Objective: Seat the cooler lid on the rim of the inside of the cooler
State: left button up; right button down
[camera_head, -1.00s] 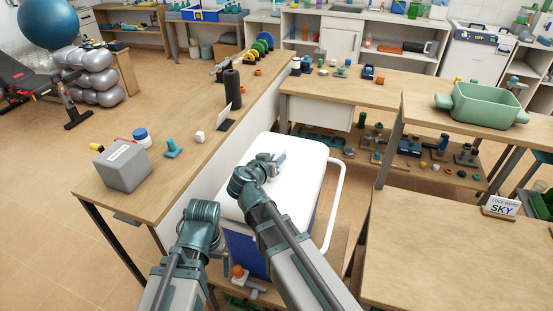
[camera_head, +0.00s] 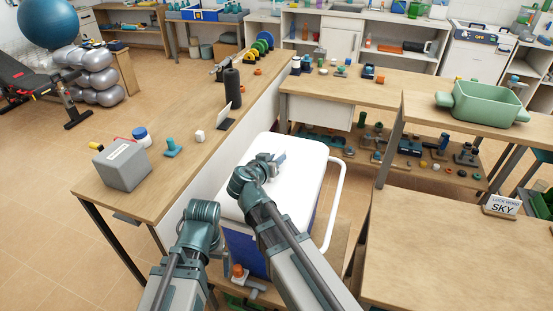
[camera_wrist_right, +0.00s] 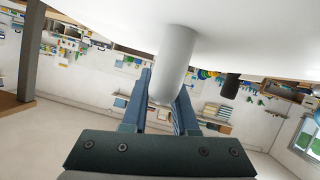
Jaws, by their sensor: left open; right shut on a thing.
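The cooler (camera_head: 245,248) has a blue body and stands below and ahead of me. Its white cooler lid (camera_head: 305,172) covers the top and looks level; whether it is fully down on the rim cannot be told. My right gripper (camera_head: 277,162) is over the lid. In the right wrist view, which appears upside down, its fingers (camera_wrist_right: 165,95) are shut on a pale round knob (camera_wrist_right: 175,65) that joins the white lid (camera_wrist_right: 255,30). My left gripper (camera_head: 225,258) is open and empty, low beside the cooler's near left side.
A long wooden counter (camera_head: 185,115) runs along the left, with a grey box (camera_head: 122,165) on it. A white bar handle (camera_head: 338,195) is at the cooler's right. An orange-topped item (camera_head: 238,270) lies low near my left gripper.

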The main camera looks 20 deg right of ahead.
pick_arm(q)
jog(key=shift+f+b, duration=0.95)
jog(key=shift+f, duration=0.1)
pick_arm(e)
jog(key=shift+f, duration=1)
pick_arm(q)
jog(key=shift+r, duration=0.1)
pick_arm(e)
jog(key=c, duration=0.6)
grip_release()
